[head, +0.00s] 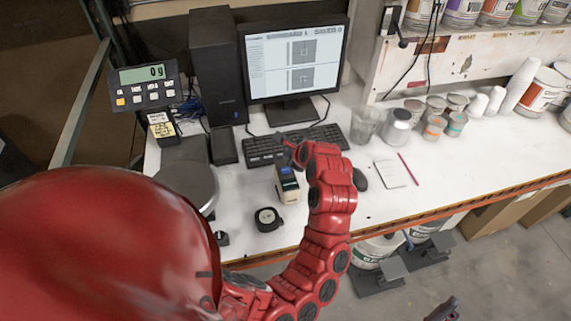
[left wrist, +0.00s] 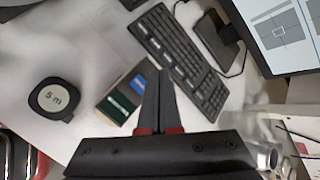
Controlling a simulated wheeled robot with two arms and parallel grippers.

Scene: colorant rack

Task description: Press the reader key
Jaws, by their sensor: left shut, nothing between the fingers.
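The reader is a small pale handheld device with a dark green screen and a blue key; it lies on the white bench in the head view (head: 289,190), in front of the keyboard. In the left wrist view the reader (left wrist: 117,103) is just left of my fingers, with its blue key (left wrist: 138,82) showing. My left gripper (head: 294,153) is shut and empty, above the bench by the reader's far end. Its closed fingers also show in the left wrist view (left wrist: 166,75), beside the reader; I cannot tell whether they touch it. A dark part at the lower edge may be my right gripper (head: 443,310).
A black keyboard (head: 262,152) and monitor (head: 292,62) stand behind the reader. A round tape measure (head: 267,219) lies front left, near a scale pan (head: 190,183). A mouse (head: 360,180), notepad (head: 395,173) and several cans (head: 397,127) are to the right.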

